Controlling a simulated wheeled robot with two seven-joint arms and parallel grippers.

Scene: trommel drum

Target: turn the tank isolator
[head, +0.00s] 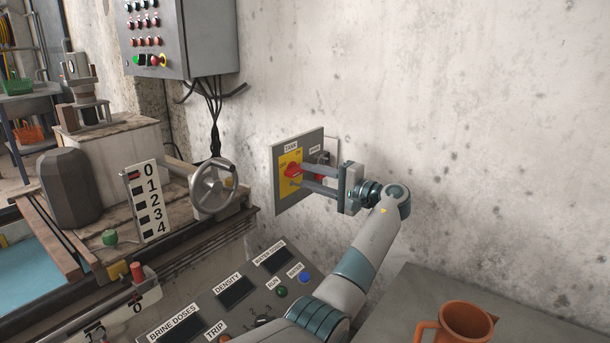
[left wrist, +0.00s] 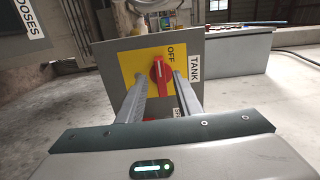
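The tank isolator is a red rotary knob (head: 292,170) on a yellow plate, under a TANK label on a grey wall panel (head: 281,207). In the left wrist view the knob (left wrist: 161,71) has its grip bar lengthwise between my fingers, and the word OFF shows on the yellow plate (left wrist: 128,62). My left gripper (head: 296,176) reaches the panel from the right. Its fingers (left wrist: 158,80) are apart, one on each side of the knob; a gap shows on the left, and contact on the right cannot be told. My right gripper is not in view.
A second red switch (head: 322,171) sits beside the isolator, partly hidden by my gripper. A handwheel (head: 213,185) stands left of the panel. A console (head: 222,312) with buttons lies below. An orange mug (head: 466,322) stands on a grey surface at lower right.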

